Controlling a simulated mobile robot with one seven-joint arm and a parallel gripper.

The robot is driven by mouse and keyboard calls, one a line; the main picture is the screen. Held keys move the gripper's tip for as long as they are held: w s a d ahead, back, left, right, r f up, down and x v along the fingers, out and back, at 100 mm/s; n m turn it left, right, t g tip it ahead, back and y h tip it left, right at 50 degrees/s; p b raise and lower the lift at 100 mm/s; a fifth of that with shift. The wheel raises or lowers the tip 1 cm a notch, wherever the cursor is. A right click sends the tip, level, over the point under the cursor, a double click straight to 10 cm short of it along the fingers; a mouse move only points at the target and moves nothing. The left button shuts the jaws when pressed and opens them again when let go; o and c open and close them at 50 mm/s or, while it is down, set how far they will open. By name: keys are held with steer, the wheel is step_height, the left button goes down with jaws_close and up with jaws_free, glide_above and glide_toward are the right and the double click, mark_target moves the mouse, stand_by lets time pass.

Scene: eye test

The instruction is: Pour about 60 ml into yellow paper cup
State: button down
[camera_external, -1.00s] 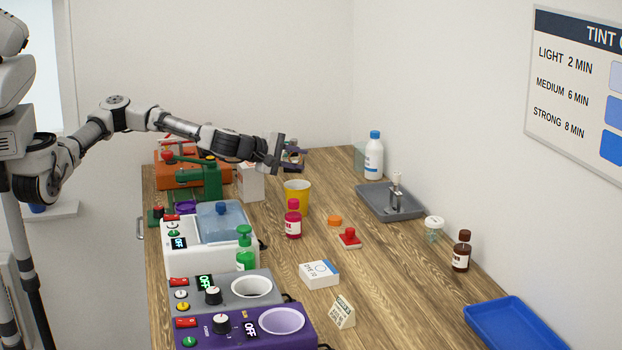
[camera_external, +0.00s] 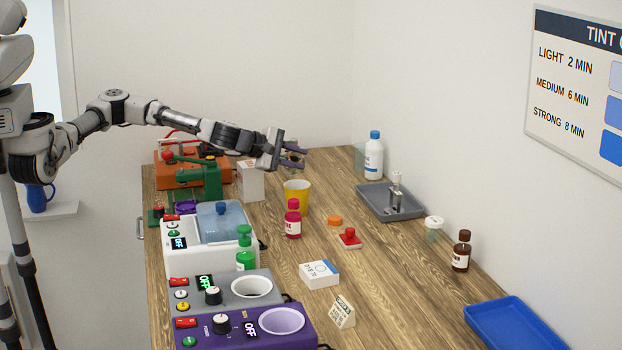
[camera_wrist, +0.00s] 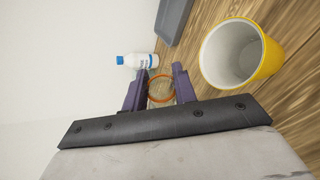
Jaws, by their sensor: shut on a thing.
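The yellow paper cup (camera_external: 297,197) stands upright on the wooden table below and right of my gripper. In the wrist view the cup (camera_wrist: 268,62) is at the right, its pale inside showing no clear liquid. My gripper (camera_external: 293,153) is above the table, behind the cup. In the wrist view its purple jaws (camera_wrist: 159,90) are shut on a clear vessel with an orange rim (camera_wrist: 160,76), apart from the cup. The vessel's contents and tilt cannot be made out; in the external view it is mostly hidden by the jaws.
A white bottle with a blue cap (camera_external: 374,160) and a grey tray (camera_external: 375,203) stand at the back right. A pink-red bottle (camera_external: 293,222) is just in front of the cup. A white box (camera_external: 250,182) and a green press (camera_external: 208,180) are left of it.

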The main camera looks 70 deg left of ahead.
steer(key=shift+r+p, duration=0.45)
steer(key=shift+p, duration=0.05)
steer(key=n+h+p, duration=0.1)
steer(key=p, duration=0.2)
steer(key=shift+f+n, duration=0.15)
steer(key=shift+n, duration=0.15)
steer(key=shift+a+r+n+h+b, duration=0.2)
steer(key=shift+a+n+h+b, duration=0.15)
steer(key=shift+a+n+h, duration=0.25)
steer(key=shift+w+a+f+n+g+h, duration=0.15)
steer(key=shift+a+f+n+g+h, duration=0.25)
steer(key=shift+a+n+h, duration=0.15)
steer(key=shift+w+a+r+n+h, duration=0.1)
steer(key=shift+a+r+n+h, duration=0.15)
steer(key=shift+a+n+h, duration=0.2)
steer(key=shift+w+a+r+n+h, duration=0.1)
steer(key=shift+a+r+n+h, duration=0.2)
steer(key=shift+a, duration=0.2)
steer(key=shift+w+a+f+n+h, duration=0.1)
steer(key=shift+a+f+n+h, duration=0.05)
steer(key=shift+a+n+h, duration=0.75)
